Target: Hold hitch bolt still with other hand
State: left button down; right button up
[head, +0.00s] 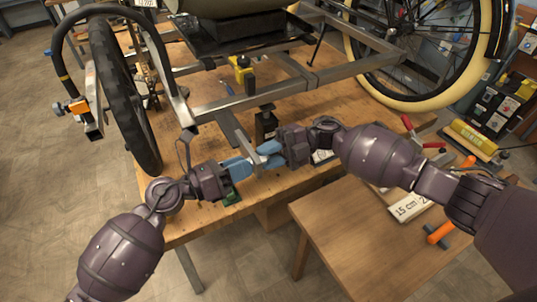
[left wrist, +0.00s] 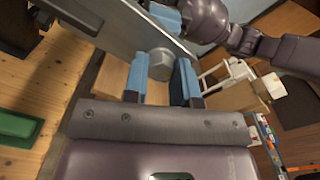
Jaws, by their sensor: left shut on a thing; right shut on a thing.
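The hitch bolt (left wrist: 160,63) shows its grey hex head against a flat metal bar in the left wrist view. My left gripper (left wrist: 160,75) is shut on this head, one blue finger on each side. In the head view my left gripper (head: 248,164) is at the lower end of the frame's hitch bar (head: 236,133). My right gripper (head: 264,154) meets the bar from the other side, its blue fingers shut. Its fingertip (left wrist: 165,15) also shows past the bar's edge in the left wrist view. What it grips is hidden, and the bolt is too covered to see in the head view.
The trike frame (head: 300,82) stands over the wooden workbench (head: 190,215), with wheels at left and right. A lower wooden table (head: 345,240) at right holds a 15 cm board (head: 408,208) and an orange-handled tool (head: 438,235). A green item (head: 231,197) lies near my left gripper.

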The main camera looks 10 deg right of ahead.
jog(key=shift+w+d+m, duration=0.15)
jog(key=shift+m, duration=0.25)
jog(key=o, duration=0.9)
jog(key=v, duration=1.2)
